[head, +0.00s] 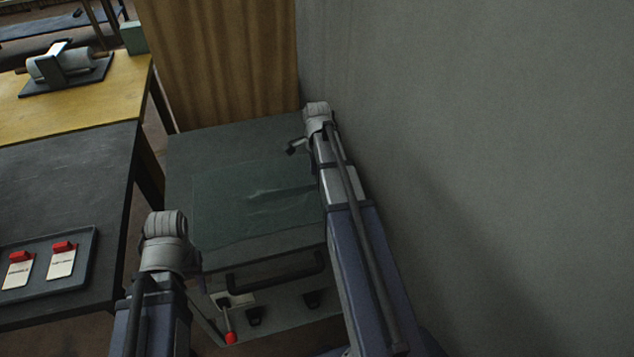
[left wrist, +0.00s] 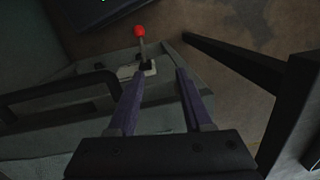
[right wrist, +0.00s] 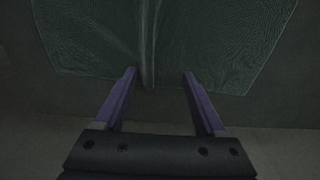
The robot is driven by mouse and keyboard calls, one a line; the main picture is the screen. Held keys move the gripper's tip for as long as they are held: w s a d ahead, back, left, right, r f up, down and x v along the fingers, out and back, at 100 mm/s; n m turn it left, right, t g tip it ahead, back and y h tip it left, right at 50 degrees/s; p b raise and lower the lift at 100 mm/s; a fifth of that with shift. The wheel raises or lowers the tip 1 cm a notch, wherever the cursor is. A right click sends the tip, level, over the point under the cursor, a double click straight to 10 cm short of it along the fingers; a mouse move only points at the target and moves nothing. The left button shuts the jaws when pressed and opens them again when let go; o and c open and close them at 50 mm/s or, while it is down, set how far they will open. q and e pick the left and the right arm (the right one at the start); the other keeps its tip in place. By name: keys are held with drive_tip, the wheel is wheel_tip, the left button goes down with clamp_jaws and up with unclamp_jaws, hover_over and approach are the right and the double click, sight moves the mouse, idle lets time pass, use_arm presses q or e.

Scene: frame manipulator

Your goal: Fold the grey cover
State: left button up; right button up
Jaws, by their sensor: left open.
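The grey cover (head: 232,200) is a thin dark grey-green sheet lying on top of a grey-green cabinet (head: 190,150). It has light wrinkles towards its right side. In the right wrist view the cover (right wrist: 95,40) shows a raised crease running to its near edge. My right gripper (right wrist: 159,74) is open over that edge, with the crease between its fingers. My left gripper (left wrist: 158,72) is open and empty above the cabinet's front side, near a red-knobbed lever. In the head view both sets of fingers are mostly hidden by my arms.
The lever's red knob (head: 231,338) and a dark handle bar (head: 275,272) are on the cabinet front. A grey wall (head: 480,120) stands close on the right. A black table (head: 70,185) with a tray (head: 85,262) is on the left. A wooden panel (head: 220,60) stands behind.

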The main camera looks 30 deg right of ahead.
drive_tip(key=c, duration=1)
drive_tip(key=shift+r, duration=0.1)
clamp_jaws()
drive_tip(key=w+a+r+p, duration=0.4)
drive_tip(key=a+r+p, duration=1.1)
drive_tip(key=a, duration=0.2)
drive_tip(key=w+a+f+b, duration=0.1)
drive_tip(key=a+f+b, duration=0.3)
drive_tip(key=a, duration=0.1)
drive_tip(key=w+a+f+b, duration=0.2)
drive_tip(key=a+f+b, duration=0.3)
drive_tip(key=a, duration=0.1)
drive_tip(key=w+a+f+b, duration=0.1)
drive_tip(key=a+f+b, duration=0.3)
drive_tip(key=a+f, duration=0.1)
drive_tip(key=shift+w+a+b, duration=0.15)
drive_tip(key=shift+a+b, duration=0.2)
drive_tip(key=shift+a, duration=0.35)
